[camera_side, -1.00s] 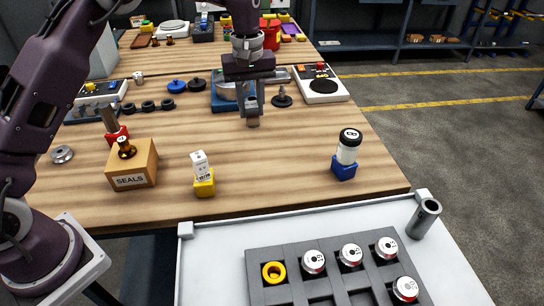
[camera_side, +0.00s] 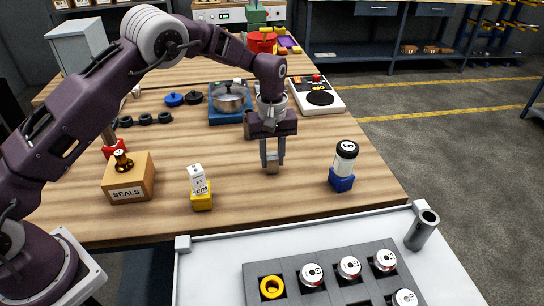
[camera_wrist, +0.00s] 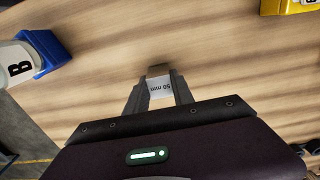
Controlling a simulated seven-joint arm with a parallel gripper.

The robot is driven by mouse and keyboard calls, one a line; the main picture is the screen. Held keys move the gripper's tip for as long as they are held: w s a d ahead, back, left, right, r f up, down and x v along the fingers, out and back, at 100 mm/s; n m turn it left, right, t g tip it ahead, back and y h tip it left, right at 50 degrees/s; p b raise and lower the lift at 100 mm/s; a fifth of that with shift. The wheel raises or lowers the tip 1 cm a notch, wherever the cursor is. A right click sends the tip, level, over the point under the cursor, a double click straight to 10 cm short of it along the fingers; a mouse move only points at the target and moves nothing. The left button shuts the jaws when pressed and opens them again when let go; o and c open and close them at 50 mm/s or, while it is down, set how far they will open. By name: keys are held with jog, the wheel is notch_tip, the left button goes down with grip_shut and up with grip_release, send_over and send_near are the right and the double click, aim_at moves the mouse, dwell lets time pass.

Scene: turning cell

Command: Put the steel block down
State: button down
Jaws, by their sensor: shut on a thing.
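My gripper (camera_side: 272,157) is shut on the steel block (camera_side: 272,168), a small grey piece between its fingertips over the front half of the wooden table (camera_side: 230,150). In the wrist view the block (camera_wrist: 160,89) shows a pale face marked "50 mm" between the two fingers. The gripper points straight down. I cannot tell whether the block touches the wood or hangs just above it.
A white bottle with a black cap (camera_side: 345,158) in a blue holder (camera_side: 341,182) stands to the right. A white box on a yellow base (camera_side: 202,201) and a SEALS carton (camera_side: 129,180) are left. Bare wood surrounds the block. A tray of cylinders (camera_side: 320,265) is in front.

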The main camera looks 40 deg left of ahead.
aim_at(272, 156)
jog(key=shift+f, duration=0.1)
jog(key=c, duration=1.1)
grip_release()
jog(key=s+a+r+m+t, duration=0.1)
jog(key=s+r, duration=0.2)
jog(key=r, duration=0.8)
jog(key=s+a+r, duration=0.1)
jog(key=s+r, duration=0.1)
jog(key=r, duration=0.8)
jog(key=s+a+r+m+t+h, duration=0.1)
jog(key=s+r, duration=0.2)
jog(key=s, duration=0.3)
jog(key=s+a+r+m+t, duration=0.1)
jog(key=s+r+m, duration=0.1)
jog(key=s+r, duration=0.3)
jog(key=s+f+m+t, duration=0.1)
jog(key=s+f, duration=0.1)
jog(key=s, duration=0.4)
jog(key=s+a+f+m, duration=0.1)
jog(key=s+f+m, duration=0.1)
jog(key=s, duration=0.5)
jog(key=s+f+m+t+y, duration=0.1)
jog(key=s+f+m, duration=0.1)
jog(key=s, duration=0.5)
jog(key=shift+s+a+t, duration=0.15)
jog(key=shift+a+t, duration=0.15)
jog(key=shift+a, duration=0.05)
